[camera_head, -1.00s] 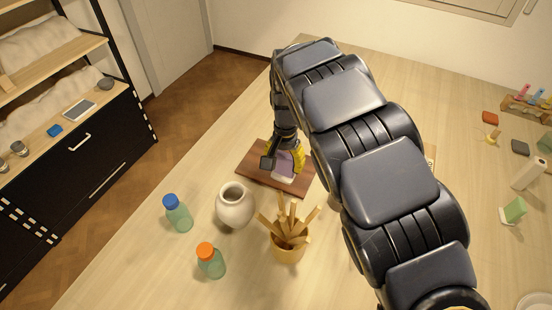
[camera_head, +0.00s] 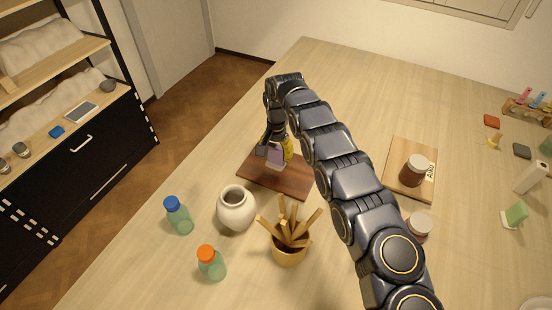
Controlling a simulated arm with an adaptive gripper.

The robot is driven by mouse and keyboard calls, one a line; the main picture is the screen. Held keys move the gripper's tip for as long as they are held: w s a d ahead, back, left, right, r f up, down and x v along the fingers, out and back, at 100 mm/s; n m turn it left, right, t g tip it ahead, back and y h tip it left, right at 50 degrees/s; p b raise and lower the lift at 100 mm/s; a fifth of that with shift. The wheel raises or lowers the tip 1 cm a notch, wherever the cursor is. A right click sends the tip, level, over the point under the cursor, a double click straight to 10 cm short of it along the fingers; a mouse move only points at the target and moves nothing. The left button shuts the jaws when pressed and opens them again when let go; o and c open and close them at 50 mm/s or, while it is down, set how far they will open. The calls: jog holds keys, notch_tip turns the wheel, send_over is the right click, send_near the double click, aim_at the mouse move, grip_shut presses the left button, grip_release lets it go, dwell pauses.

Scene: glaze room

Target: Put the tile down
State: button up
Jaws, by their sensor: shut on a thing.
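My gripper points down and is shut on the tile. They are over the dark brown wooden board (camera_head: 292,184), near its back left part. My arm hides part of the board's right side. I cannot tell whether the tile's lower edge touches the board.
A white vase (camera_head: 237,213), a pot of wooden tools (camera_head: 289,250), a blue-capped bottle (camera_head: 178,217) and an orange-capped bottle (camera_head: 211,265) stand in front. A lighter board (camera_head: 402,150) with a brown jar (camera_head: 414,172) lies right. The table's back is clear.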

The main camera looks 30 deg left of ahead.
aim_at(276, 160)
jog(key=shift+w+a+f, duration=0.25)
jog(key=shift+w+f, duration=0.1)
jog(key=shift+f, duration=0.15)
notch_tip(276, 160, down, 3)
jog(key=shift+f, duration=0.1)
jog(key=o, duration=1.1)
jog(key=shift+o, duration=0.2)
